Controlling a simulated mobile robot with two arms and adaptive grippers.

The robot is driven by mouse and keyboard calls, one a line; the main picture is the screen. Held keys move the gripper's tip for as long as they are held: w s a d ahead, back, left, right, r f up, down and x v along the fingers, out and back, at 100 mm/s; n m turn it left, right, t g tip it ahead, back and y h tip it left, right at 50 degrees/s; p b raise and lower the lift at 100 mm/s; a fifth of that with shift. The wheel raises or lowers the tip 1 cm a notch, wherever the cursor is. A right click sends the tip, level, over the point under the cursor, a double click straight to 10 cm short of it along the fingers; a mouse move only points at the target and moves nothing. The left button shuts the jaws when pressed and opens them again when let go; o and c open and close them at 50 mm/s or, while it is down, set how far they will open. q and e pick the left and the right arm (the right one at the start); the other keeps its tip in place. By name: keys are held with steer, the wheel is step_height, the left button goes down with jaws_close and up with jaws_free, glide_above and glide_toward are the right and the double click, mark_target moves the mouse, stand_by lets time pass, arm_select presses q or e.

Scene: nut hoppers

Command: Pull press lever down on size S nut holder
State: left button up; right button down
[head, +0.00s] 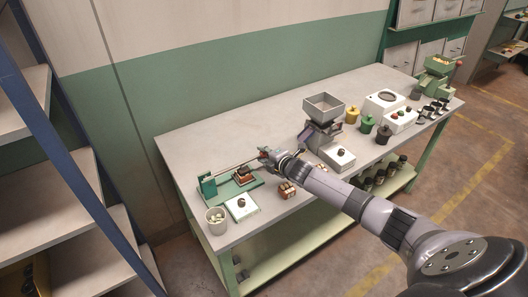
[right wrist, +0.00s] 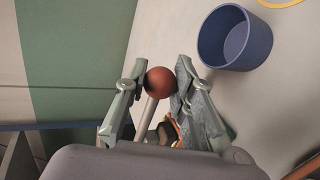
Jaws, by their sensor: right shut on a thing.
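The press stands at the left end of the table, with a green upright (head: 207,184) and a green base. Its long, thin press lever (head: 236,166) runs from the upright toward the right, slightly raised, to my right gripper (head: 267,154). A dark brown holder (head: 245,176) sits on the base under the lever; its size mark is too small to read. In the right wrist view, a red-brown ball knob (right wrist: 160,81) on a pale shaft (right wrist: 149,108) sits between my fingertips, which are shut on it. In the head view my gripper hides the knob. My left gripper is out of view.
A white box with a dark knob (head: 241,208) and a cup of pale pieces (head: 216,222) stand near the front left edge. A brown holder (head: 287,189) lies below my arm. A grey hopper (head: 323,108) stands to the right. The table's back left is clear.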

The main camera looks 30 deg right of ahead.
steer(key=shift+s+f, duration=0.15)
steer(key=shift+f, duration=0.15)
steer(key=c, duration=1.4)
jaws_free()
steer(key=shift+o, duration=0.4)
